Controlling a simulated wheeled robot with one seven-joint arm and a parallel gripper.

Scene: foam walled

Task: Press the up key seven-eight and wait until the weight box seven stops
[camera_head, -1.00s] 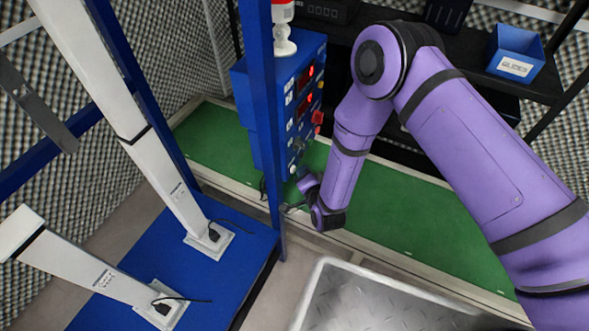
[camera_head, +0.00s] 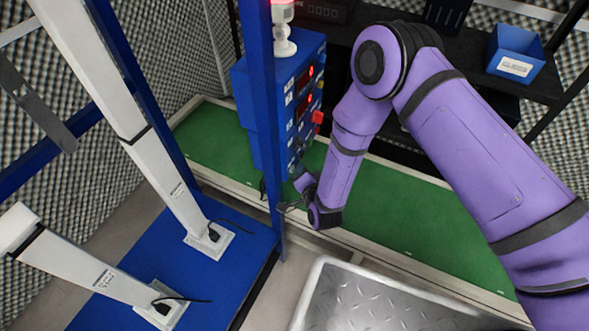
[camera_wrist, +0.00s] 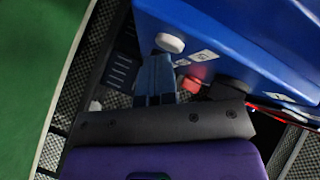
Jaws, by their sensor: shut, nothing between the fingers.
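The blue control box (camera_head: 290,95) stands behind a blue post, with lit red displays and a column of small keys on its face. I cannot read the key labels, so the up key seven-eight cannot be told apart. My gripper (camera_head: 290,206) is low beside the box's lower end. In the wrist view my gripper's shut fingers (camera_wrist: 158,72) point at the box, close to a white round button (camera_wrist: 170,42) and a red button (camera_wrist: 193,84). Contact cannot be told. No thing is recognisable as weight box seven.
Two white columns (camera_head: 160,165) (camera_head: 90,268) stand on a blue base plate (camera_head: 235,245) at left. A signal lamp (camera_head: 283,12) tops the box. A green mat (camera_head: 400,215) lies behind my arm. A metal-plate tray (camera_head: 365,300) is in front. A blue bin (camera_head: 515,55) sits on a black shelf.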

